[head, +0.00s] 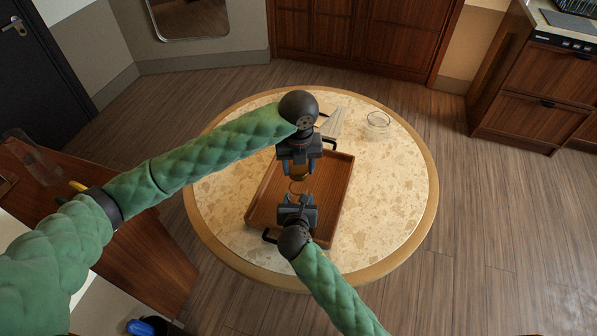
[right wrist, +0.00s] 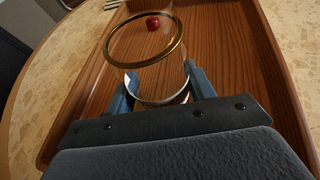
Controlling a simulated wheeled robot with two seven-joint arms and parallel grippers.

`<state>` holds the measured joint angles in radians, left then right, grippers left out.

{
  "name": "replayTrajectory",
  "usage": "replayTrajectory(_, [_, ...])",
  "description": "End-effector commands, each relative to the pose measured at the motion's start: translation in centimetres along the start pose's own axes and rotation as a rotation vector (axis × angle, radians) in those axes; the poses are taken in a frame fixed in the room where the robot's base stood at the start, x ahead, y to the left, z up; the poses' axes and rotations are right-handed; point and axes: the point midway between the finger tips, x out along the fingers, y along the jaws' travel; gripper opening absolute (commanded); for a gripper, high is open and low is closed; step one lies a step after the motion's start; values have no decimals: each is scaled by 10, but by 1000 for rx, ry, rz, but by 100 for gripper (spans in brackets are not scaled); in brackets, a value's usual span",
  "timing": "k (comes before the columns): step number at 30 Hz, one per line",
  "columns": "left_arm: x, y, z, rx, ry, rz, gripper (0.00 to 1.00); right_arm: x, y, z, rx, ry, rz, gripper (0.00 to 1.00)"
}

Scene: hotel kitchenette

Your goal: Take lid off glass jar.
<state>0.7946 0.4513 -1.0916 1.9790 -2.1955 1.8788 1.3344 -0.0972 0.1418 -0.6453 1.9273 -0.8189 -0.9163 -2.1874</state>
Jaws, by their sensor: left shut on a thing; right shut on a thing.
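A clear glass jar (right wrist: 158,88) with a gold ring (right wrist: 108,48) is between the fingers of my right gripper (right wrist: 160,88), which is shut on it. The ring also shows faintly in the head view (head: 297,187). My right gripper (head: 298,201) is over the near part of the wooden tray (head: 263,200). My left gripper (head: 299,170) faces it from the far side, shut on a small brownish-gold thing (head: 299,174), apparently the lid. The left gripper hides much of it. I cannot tell from these views whether lid and jar touch.
The tray lies on a round speckled table (head: 395,195). A small glass bowl (head: 378,120) stands at the table's back right. A red round thing (right wrist: 152,22) shows through the ring; I cannot tell whether it is inside the jar. The table's right side is clear.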

Motion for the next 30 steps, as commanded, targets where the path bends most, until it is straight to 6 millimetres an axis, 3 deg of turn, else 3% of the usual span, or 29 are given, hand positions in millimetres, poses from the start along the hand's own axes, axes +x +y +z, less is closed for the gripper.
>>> replayTrajectory(8, [-4,0,0,0,1,0,22,0,0,-1,0,1,0,0])
replayTrajectory(9, [-4,0,0,0,1,0,22,0,0,-1,0,1,0,62])
replayTrajectory(12, [-4,0,0,0,1,0,22,0,0,0,0,1,0,79])
replayTrajectory(23, [-3,0,0,0,1,0,22,-4,0,-1,0,0,1,79])
replayTrajectory(30, [6,0,0,0,1,0,22,-36,0,-3,1,0,2,79])
